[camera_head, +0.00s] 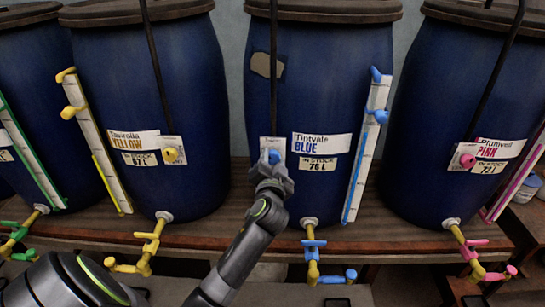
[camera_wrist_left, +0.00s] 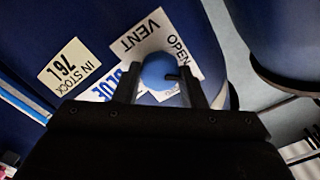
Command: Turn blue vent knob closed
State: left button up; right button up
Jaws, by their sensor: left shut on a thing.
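The blue vent knob (camera_head: 273,156) sits on a small white plate on the front of the vat labelled Tintvale BLUE (camera_head: 309,90). In the left wrist view the round blue knob (camera_wrist_left: 158,72) lies between my two fingers, with a dark pointer mark on its right side. The vent plate (camera_wrist_left: 150,38) behind it reads VENT and OPEN; its lower part is hidden by my gripper. My left gripper (camera_head: 271,176) is shut on the knob, reaching up from below; it also shows in the left wrist view (camera_wrist_left: 160,88). My right gripper is not in view.
A yellow-marked vat (camera_head: 150,85) stands to the left and a pink-marked vat (camera_head: 470,95) to the right, on a wooden shelf (camera_head: 220,228). A blue gauge strip (camera_head: 366,150) runs beside the blue label. Blue and yellow taps (camera_head: 313,262) stick out below.

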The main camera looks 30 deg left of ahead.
pick_arm(q)
jog(key=m+p, duration=0.1)
jog(key=m, duration=0.1)
jog(key=m+p, duration=0.2)
jog(key=m, duration=0.1)
jog(key=shift+r+m, duration=0.2)
jog(key=shift+m, duration=0.1)
jog(key=shift+m+p, duration=1.05)
jog(key=shift+m, duration=1.15)
jog(key=shift+f, duration=0.1)
jog(key=o, duration=1)
jog(key=shift+w+f, duration=0.1)
jog(key=shift+f, duration=0.05)
